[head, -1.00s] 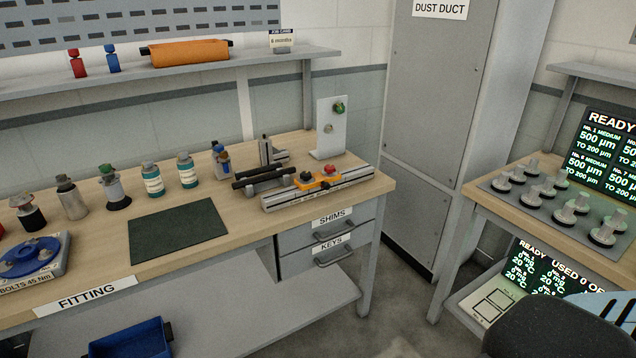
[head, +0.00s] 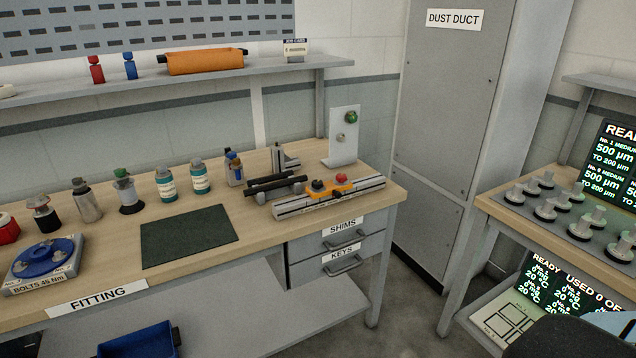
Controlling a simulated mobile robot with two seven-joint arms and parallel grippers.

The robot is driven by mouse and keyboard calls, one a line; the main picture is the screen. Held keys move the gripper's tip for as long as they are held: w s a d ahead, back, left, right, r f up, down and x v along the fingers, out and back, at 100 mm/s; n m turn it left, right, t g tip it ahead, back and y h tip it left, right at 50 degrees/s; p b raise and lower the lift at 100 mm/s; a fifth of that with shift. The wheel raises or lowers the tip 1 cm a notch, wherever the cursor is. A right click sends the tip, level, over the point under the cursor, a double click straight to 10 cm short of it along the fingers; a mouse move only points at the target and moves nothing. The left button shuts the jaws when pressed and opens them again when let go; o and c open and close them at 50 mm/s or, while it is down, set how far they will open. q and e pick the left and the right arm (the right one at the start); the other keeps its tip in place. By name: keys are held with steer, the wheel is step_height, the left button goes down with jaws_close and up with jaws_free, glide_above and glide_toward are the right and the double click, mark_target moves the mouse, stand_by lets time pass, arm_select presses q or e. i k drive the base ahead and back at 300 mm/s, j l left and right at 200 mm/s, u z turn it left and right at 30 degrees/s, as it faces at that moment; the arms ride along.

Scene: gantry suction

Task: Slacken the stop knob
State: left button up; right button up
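An aluminium rail (head: 330,198) lies near the right end of the fitting bench (head: 108,297). An orange stop block (head: 331,192) sits on the rail. A black knob (head: 317,184) stands on its left part and a red knob (head: 341,178) on its right part. Which of the two is the stop knob I cannot tell for sure. Neither of my gripper's fingers shows in the head view.
An upright plate (head: 345,139) with a green knob stands behind the rail. Black bars (head: 275,186) lie left of it. Several bottles (head: 166,184) line the bench, with a dark mat (head: 189,235) in front. A second bench (head: 487,205) with several pale fittings is at right; floor shows between.

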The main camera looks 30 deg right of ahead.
mark_target(317, 184)
steer(key=i+j, duration=1.2)
steer(key=z, duration=2.85)
steer(key=i+j, duration=0.1)
